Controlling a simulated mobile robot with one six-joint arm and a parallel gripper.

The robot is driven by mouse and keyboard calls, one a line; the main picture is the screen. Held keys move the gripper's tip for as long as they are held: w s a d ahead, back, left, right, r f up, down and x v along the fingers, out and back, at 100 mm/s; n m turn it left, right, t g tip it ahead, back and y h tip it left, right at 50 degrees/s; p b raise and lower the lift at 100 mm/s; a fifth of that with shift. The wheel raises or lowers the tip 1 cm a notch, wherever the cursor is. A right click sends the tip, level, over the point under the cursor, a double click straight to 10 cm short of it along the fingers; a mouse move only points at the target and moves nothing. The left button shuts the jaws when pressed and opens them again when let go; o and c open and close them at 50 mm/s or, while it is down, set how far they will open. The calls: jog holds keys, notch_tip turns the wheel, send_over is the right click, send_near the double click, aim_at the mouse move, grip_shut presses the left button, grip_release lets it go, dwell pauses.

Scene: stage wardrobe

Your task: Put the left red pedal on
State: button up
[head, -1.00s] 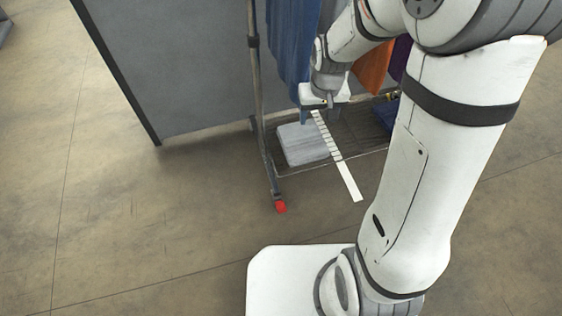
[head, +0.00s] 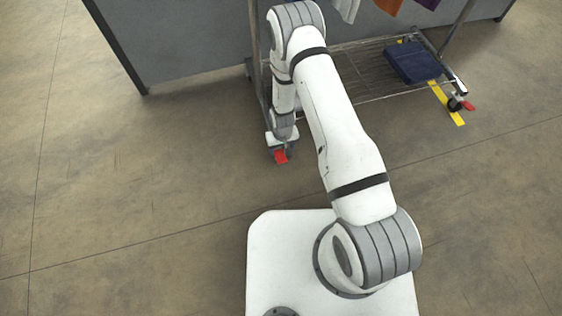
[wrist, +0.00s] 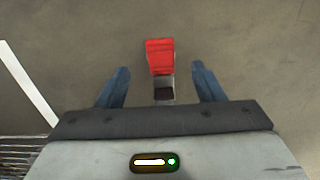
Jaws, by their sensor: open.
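The left red pedal (head: 281,157) sticks out from the caster at the near left corner of the clothes rack, just above the floor. In the wrist view the red pedal (wrist: 160,56) lies between and slightly beyond my fingertips, with a dark part of the caster below it. My gripper (wrist: 160,68) is open, with one blue finger on each side of the pedal and a gap on both sides. In the head view my arm reaches down to this caster and hides most of it. I cannot tell the pedal's tilt.
Another red pedal (head: 468,106) is at the right caster, by a yellow floor strip (head: 448,104). A white strip (wrist: 27,82) lies left in the wrist view. A grey panel (head: 180,45) stands behind.

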aim_at(282, 160)
notch_tip(282, 160, down, 8)
jog(key=b, duration=0.3)
jog(key=shift+s+f, duration=0.1)
